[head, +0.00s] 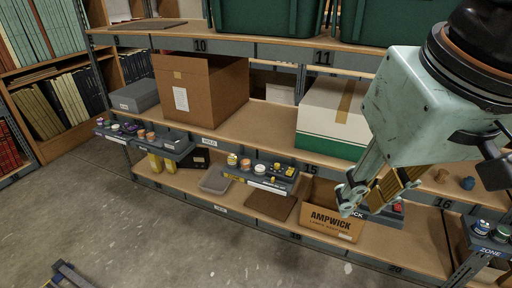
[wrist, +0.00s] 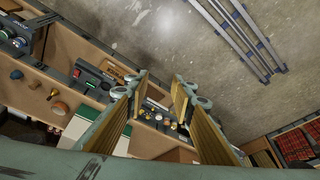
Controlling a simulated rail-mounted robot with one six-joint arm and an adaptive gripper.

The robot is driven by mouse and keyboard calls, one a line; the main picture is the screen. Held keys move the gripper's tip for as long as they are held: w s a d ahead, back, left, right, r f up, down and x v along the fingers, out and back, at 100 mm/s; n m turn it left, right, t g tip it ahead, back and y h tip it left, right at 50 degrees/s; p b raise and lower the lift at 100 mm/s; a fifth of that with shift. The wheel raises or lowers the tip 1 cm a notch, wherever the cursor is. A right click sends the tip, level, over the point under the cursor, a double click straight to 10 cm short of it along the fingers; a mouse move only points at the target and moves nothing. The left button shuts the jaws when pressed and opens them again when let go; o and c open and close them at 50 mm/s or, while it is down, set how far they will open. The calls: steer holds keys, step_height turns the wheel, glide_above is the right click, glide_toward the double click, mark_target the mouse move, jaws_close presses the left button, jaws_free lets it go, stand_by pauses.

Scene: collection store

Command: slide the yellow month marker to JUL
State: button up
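A dark control panel (head: 262,174) with several knobs and a pale strip along its front juts from the shelf edge, mid-picture in the head view. Small yellow parts (head: 230,176) show at its left front; which one is the month marker is too small to tell, and JUL is not readable. In the wrist view the panel (wrist: 158,115) shows between and beyond the fingers. My gripper (head: 363,205) is right of the panel in the head view, apart from it. In the wrist view my gripper (wrist: 161,92) is open and empty, its yellowish finger pads well apart.
Another knob panel (head: 145,139) juts out at the left, and one marked ZONE (head: 490,238) at the right. An AMPWICK carton (head: 331,212) sits on the lower shelf below my gripper. A large brown carton (head: 201,90) and a white-green box (head: 334,115) stand above. The floor (head: 150,240) in front is mostly clear.

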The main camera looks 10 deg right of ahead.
steer(key=w+r+p, duration=0.1)
steer(key=w+r, duration=0.2)
steer(key=w, duration=0.7)
steer(key=m+g+p, duration=0.4)
steer(key=m+p, duration=0.2)
steer(key=p, duration=0.1)
glide_above(273, 178)
step_height(273, 178, down, 40)
steer(key=f, duration=0.1)
steer(key=shift+s+a+r, duration=0.1)
steer(key=shift+r, duration=0.15)
steer(key=shift+f, duration=0.15)
steer(key=shift+f+b, duration=1.35)
steer(key=shift+f, duration=5.4)
steer(key=shift+c, duration=0.7)
